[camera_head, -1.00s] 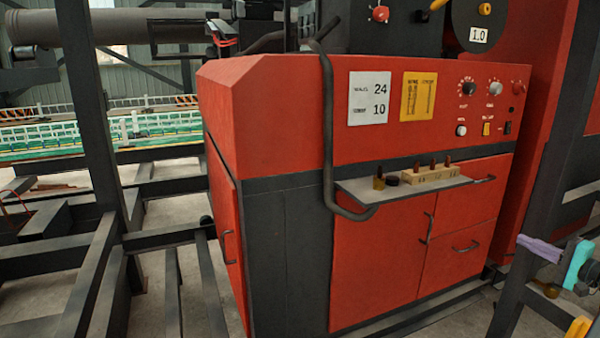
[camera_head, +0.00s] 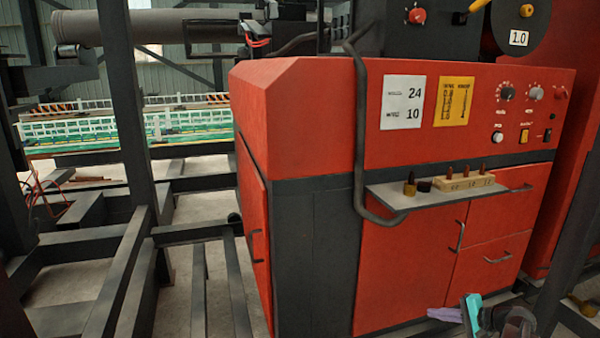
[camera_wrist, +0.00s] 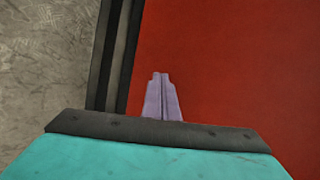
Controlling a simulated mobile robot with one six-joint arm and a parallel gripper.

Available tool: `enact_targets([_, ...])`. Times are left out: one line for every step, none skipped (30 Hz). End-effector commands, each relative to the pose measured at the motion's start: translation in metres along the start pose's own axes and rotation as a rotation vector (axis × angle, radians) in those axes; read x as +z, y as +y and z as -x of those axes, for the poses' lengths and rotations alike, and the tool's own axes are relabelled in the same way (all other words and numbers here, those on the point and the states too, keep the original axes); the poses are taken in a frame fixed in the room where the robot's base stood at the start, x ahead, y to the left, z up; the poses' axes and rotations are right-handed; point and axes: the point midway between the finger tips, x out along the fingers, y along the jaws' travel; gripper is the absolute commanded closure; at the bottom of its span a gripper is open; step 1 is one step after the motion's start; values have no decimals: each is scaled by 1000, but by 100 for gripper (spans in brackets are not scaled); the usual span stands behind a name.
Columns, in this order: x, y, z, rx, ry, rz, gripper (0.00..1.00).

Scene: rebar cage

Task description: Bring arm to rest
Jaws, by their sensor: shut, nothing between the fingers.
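My gripper (camera_wrist: 162,78) shows in the wrist view with its two purple fingers together and nothing between them. Behind the fingers is a plain red surface, with dark strips and grey concrete floor to the left. In the head view my gripper (camera_head: 430,313) is at the lower right, in front of the base of the red machine (camera_head: 300,110). The purple fingers point left and the teal part sits to their right. Much of my arm is cut off by the bottom edge of the picture.
A grey shelf (camera_head: 392,203) juts from the machine and bears a wooden block (camera_head: 466,184) with several small pieces. A bent dark pipe (camera_head: 359,130) runs down the machine's front. Dark steel beams (camera_head: 125,130) stand at the left, with a dark post (camera_head: 570,250) at the right.

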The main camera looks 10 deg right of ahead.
Motion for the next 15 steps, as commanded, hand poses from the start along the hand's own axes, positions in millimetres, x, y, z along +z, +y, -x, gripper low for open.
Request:
enact_targets([18, 10, -20, 35, -28, 5, 100])
enact_targets([26, 17, -31, 57, -43, 9, 100])
enact_targets([38, 26, -44, 85, -61, 16, 100])
enact_targets([47, 33, -54, 108, -77, 21, 100])
enact_targets([56, 40, -64, 130, -91, 26, 100])
enact_targets([68, 49, -76, 159, -112, 34, 100])
enact_targets([78, 57, -85, 183, -127, 40, 100])
enact_targets([88, 64, -94, 205, -142, 47, 100])
enact_targets([101, 73, -104, 235, -162, 56, 100])
enact_targets([111, 81, -112, 258, -178, 64, 100])
enact_targets([120, 88, -119, 280, -192, 72, 100])
enact_targets([133, 98, -128, 310, -212, 83, 100])
enact_targets([144, 106, -135, 334, -227, 92, 100])
enact_targets([153, 113, -141, 355, -241, 101, 100])
enact_targets([167, 123, -148, 386, -262, 114, 100])
